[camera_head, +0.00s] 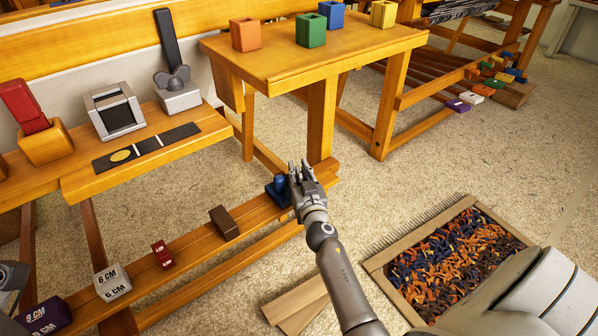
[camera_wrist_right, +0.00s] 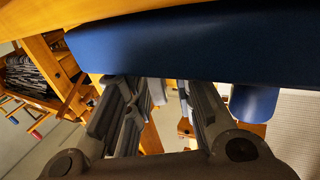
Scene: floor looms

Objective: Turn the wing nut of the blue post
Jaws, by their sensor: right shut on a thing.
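The blue post (camera_head: 280,190) stands at the far end of the low wooden beam in the head view. My right gripper (camera_head: 301,172) reaches it from the right and is shut on its blue wing nut, largely hidden by the fingers. In the right wrist view, a broad blue part (camera_wrist_right: 200,45) spans the top in front of the fingers of my right gripper (camera_wrist_right: 163,100). A blue round part (camera_wrist_right: 254,102) hangs below it on the right. The exact contact is hidden there.
On the beam are a brown block (camera_head: 224,222), a small red block (camera_head: 162,254), a white 6 CM block (camera_head: 112,282) and a purple block (camera_head: 45,315). A wooden tray of coloured scraps (camera_head: 376,263) lies on the floor right of my arm. Coloured holders stand on the bench (camera_head: 290,70) above.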

